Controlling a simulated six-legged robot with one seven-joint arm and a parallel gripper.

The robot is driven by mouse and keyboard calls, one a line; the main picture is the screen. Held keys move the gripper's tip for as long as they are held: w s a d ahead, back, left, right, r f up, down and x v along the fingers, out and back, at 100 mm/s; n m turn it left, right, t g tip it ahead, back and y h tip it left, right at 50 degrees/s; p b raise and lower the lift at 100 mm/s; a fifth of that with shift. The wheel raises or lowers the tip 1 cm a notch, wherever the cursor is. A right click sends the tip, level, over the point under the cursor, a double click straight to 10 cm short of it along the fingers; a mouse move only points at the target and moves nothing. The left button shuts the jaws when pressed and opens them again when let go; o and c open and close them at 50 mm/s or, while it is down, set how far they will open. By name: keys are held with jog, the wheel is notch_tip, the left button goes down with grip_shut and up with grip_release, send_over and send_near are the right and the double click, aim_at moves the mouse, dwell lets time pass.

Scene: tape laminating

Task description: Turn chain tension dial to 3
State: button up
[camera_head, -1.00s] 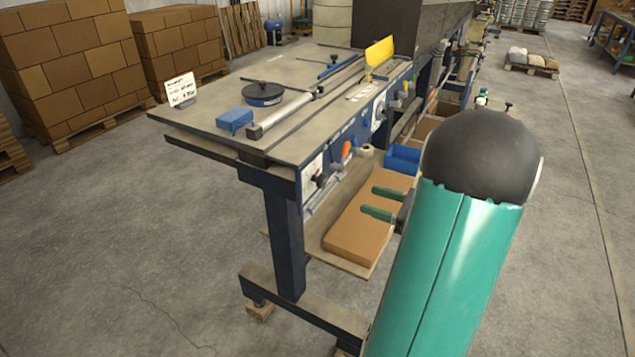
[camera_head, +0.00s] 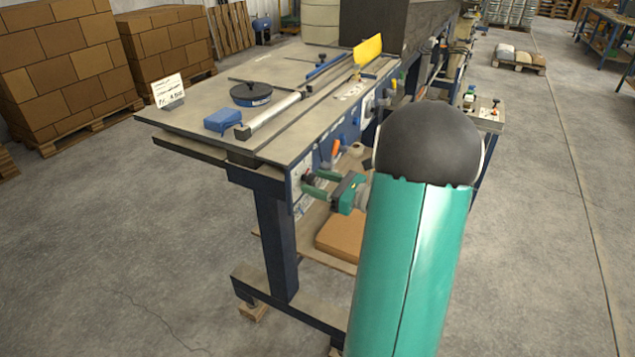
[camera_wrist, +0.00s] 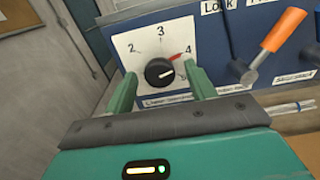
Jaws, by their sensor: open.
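The dial is a black round knob (camera_wrist: 160,72) on a white plate (camera_wrist: 132,42) with printed numbers 2, 3 and 4 visible. Its red pointer is toward the 4, to the upper right. The label under the knob is partly hidden by my gripper. My gripper (camera_wrist: 161,78) is open, one green finger on each side of the knob in the wrist view, with a gap seen on both sides. In the head view my gripper (camera_head: 314,183) is at the white dial plate (camera_head: 298,177) on the table's front panel; contact cannot be told.
An orange-handled lever (camera_wrist: 272,44) stands right of the dial on the blue panel. A cardboard box (camera_head: 340,238) lies below. Open floor is in front.

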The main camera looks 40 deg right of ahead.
jog(key=shift+w+a, duration=0.1)
jog(key=shift+w, duration=0.15)
jog(key=c, duration=0.9)
jog(key=shift+c, duration=0.3)
jog(key=shift+n, duration=0.4)
jog(key=n, duration=1)
jog(key=shift+n, duration=0.4)
